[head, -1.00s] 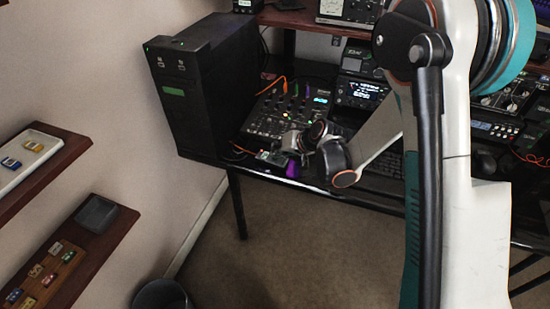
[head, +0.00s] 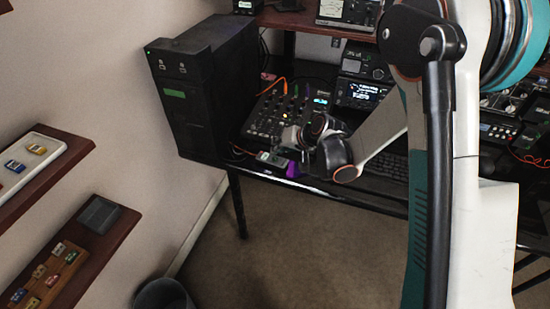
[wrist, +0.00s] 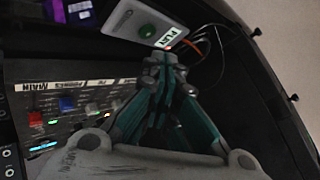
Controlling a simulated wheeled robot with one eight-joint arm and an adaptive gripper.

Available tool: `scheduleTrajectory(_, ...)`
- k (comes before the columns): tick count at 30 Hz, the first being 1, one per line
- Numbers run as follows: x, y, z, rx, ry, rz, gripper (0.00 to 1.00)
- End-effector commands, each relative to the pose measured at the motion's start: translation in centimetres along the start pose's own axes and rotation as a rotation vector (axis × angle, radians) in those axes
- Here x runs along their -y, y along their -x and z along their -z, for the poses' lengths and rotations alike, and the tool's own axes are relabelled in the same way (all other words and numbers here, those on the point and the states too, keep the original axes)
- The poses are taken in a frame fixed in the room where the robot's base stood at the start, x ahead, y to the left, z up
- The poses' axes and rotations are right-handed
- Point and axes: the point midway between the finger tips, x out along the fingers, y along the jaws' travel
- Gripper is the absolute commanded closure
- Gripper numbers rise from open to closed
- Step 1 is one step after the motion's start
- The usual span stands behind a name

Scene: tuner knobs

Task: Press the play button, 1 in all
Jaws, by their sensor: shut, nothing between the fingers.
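The play button (wrist: 147,30) is a round green button on a small pale grey box (wrist: 130,18). A white PLAY label (wrist: 171,37) and a small red light sit at the box's end. In the head view the box (head: 270,158) lies near the front left edge of the desk. My gripper (wrist: 163,62) is shut and empty. In the wrist view its fingertips appear just below the label, beside the green button in the picture. I cannot tell the exact gap; no contact with the button shows.
A mixer (head: 282,117) with knobs and faders lies behind the box. A purple object (head: 293,169) is beside the box at the desk edge. A tall black case (head: 203,90) stands at left. Orange cables (head: 276,84) run near the mixer.

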Motion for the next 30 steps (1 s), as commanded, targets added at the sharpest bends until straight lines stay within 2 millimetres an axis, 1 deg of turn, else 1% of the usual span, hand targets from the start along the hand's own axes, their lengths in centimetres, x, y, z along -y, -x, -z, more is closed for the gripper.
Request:
scheduleTrajectory(3, 0.7, 1.0, 0.7, 0.0, 0.0, 0.0, 1.0)
scheduleTrajectory(12, 2.0, 2.8, 2.0, 0.0, 0.0, 0.0, 1.0)
scheduleTrajectory(30, 2.1, 2.9, 2.1, 0.0, 0.0, 0.0, 1.0)
